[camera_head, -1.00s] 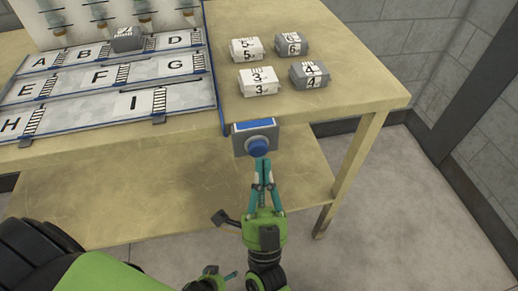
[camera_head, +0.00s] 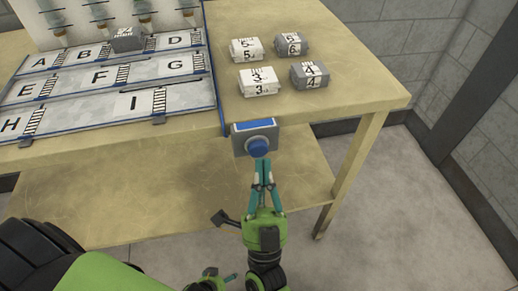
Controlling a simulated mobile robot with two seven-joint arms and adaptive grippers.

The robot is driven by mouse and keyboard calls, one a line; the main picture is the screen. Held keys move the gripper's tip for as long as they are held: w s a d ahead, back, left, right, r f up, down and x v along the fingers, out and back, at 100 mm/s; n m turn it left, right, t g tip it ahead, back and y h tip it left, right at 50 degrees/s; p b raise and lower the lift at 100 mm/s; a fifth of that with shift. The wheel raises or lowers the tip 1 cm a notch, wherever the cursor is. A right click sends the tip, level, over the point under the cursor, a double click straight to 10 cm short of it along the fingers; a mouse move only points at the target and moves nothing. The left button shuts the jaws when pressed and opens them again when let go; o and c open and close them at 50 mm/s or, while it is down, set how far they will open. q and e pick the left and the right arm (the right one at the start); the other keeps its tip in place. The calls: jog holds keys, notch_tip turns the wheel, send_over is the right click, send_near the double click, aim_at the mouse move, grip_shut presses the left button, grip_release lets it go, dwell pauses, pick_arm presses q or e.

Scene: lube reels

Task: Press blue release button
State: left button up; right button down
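The blue release button (camera_head: 258,147) is a round blue knob on a grey box (camera_head: 240,142) with a blue label on top, fixed to the table's front edge. My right gripper (camera_head: 262,161) points up at the button from just below it in the picture. Its teal fingers come together at the tips, and nothing shows between them. The tips are at the button's lower edge; I cannot tell whether they touch it. My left gripper (camera_head: 210,274) shows only in part at the bottom edge, and its fingers are not clear.
A wooden table (camera_head: 345,98) carries a lettered board (camera_head: 90,97) at left with a dark block (camera_head: 127,40) on it. Numbered blocks stand at right, two white (camera_head: 258,82) and two grey (camera_head: 309,75). A lower shelf (camera_head: 150,195) lies beneath. The floor at right is clear.

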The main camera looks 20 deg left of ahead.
pick_arm(q)
jog(key=shift+f, duration=0.1)
pick_arm(e)
jog(key=shift+w+a, duration=0.1)
jog(key=shift+w, duration=0.05)
pick_arm(q)
jog(key=shift+s+f, duration=0.1)
pick_arm(e)
jog(key=shift+w+a, duration=0.15)
jog(key=shift+w, duration=0.05)
pick_arm(q)
jog(key=shift+d+f+b, duration=0.1)
jog(key=shift+f+b, duration=0.15)
jog(key=shift+b, duration=0.15)
pick_arm(e)
jog(key=shift+w+a, duration=0.25)
jog(key=shift+w, duration=0.15)
pick_arm(q)
jog(key=shift+r, duration=0.1)
pick_arm(e)
jog(key=shift+s, duration=0.1)
pick_arm(q)
jog(key=shift+w+a+r+p, duration=0.2)
jog(key=shift+w+r+p, duration=0.25)
pick_arm(e)
jog(key=shift+s+d, duration=0.5)
jog(key=shift+s, duration=0.15)
